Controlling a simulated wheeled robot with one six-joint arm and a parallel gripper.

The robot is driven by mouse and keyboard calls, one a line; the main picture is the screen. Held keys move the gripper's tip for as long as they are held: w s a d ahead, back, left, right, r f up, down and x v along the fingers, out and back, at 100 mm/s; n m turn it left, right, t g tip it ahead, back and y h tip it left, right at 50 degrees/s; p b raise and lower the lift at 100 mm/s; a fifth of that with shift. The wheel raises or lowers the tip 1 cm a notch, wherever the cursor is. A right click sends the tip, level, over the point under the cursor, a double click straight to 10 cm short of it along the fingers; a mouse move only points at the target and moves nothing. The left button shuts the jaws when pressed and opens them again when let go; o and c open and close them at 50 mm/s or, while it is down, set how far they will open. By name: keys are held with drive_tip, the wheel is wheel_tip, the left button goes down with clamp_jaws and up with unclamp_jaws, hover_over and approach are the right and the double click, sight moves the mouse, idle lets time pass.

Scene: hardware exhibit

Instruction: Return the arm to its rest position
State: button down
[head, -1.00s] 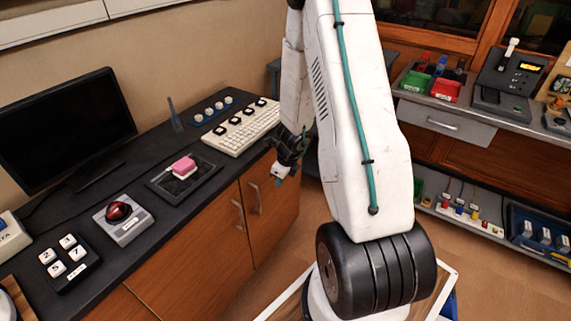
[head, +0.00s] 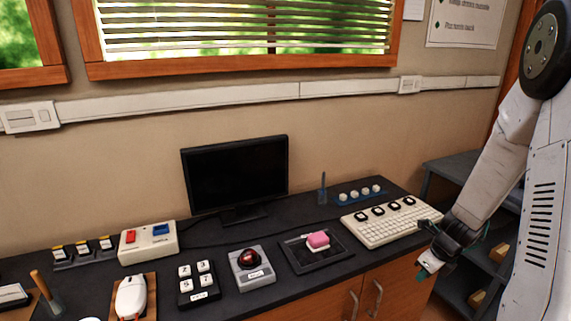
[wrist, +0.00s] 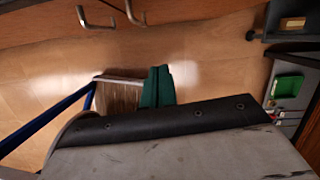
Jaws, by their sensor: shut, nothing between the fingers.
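My white arm (head: 545,190) comes down the right side of the head view. My gripper (head: 426,271) hangs at its lower end, pointing down, just off the counter's front right corner by the cream keyboard (head: 385,228). In the wrist view my gripper (wrist: 157,87) shows as green fingertips pressed together with nothing between them, above the wooden floor (wrist: 210,75). A broad pale and black surface fills the bottom of the wrist view.
Grey shelves (head: 465,275) stand behind my gripper. Cabinet handles (head: 376,298) stick out below the counter.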

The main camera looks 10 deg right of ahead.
drive_tip(key=s+a+r+n, duration=1)
drive_tip(key=r+n, duration=0.4)
drive_tip(key=n, duration=0.2)
drive_tip(key=s+a+r+n+g, duration=0.1)
drive_tip(key=s+a+r+n, duration=1)
drive_tip(key=r+n, duration=0.3)
drive_tip(key=shift+s+a+n+h, duration=0.25)
drive_tip(key=shift+a+n+h, duration=0.15)
drive_tip(key=shift+a+n, duration=0.55)
